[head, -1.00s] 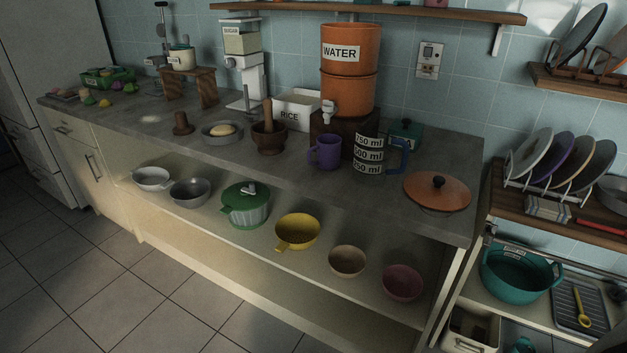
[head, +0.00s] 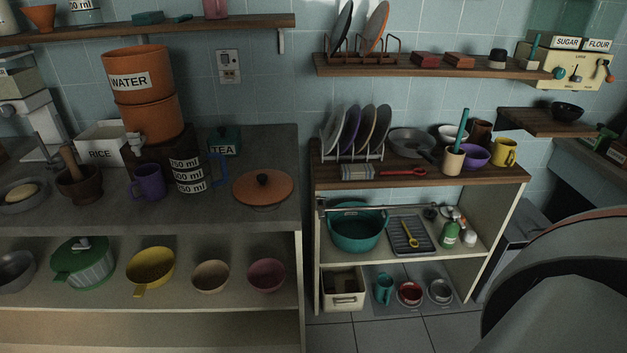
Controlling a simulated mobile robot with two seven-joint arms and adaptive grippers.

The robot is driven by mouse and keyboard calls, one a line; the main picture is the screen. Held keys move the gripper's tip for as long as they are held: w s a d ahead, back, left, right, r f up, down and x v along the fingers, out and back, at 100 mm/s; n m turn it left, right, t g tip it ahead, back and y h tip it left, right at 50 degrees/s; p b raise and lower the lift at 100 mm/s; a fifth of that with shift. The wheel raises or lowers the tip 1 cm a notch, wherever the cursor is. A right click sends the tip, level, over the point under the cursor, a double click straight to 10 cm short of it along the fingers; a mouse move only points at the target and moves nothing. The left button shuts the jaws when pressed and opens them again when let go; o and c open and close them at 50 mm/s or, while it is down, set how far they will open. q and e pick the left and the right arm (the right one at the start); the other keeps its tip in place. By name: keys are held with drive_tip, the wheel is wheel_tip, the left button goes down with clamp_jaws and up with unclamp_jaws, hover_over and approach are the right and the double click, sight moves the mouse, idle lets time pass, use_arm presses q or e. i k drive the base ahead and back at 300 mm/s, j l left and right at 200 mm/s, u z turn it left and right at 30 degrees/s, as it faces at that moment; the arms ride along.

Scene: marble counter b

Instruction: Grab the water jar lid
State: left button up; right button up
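An orange-brown round lid (head: 272,188) with a dark knob lies near the right end of the grey counter (head: 246,222), knob up. It appears to rest on something low that is mostly hidden beneath it. The orange water jar (head: 150,118), labelled WATER, stands further back to the left on a dark stand, with a white tap low on its front. Neither of my grippers is in view.
A measuring jug (head: 186,174), a purple mug (head: 148,183) and a green TEA box (head: 223,140) stand left of the lid. A shelf below holds several bowls, including a pink bowl (head: 266,275). A wooden dish shelf (head: 400,175) stands to the right.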

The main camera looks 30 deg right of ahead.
sight(261, 187)
drive_tip(key=z, duration=0.75)
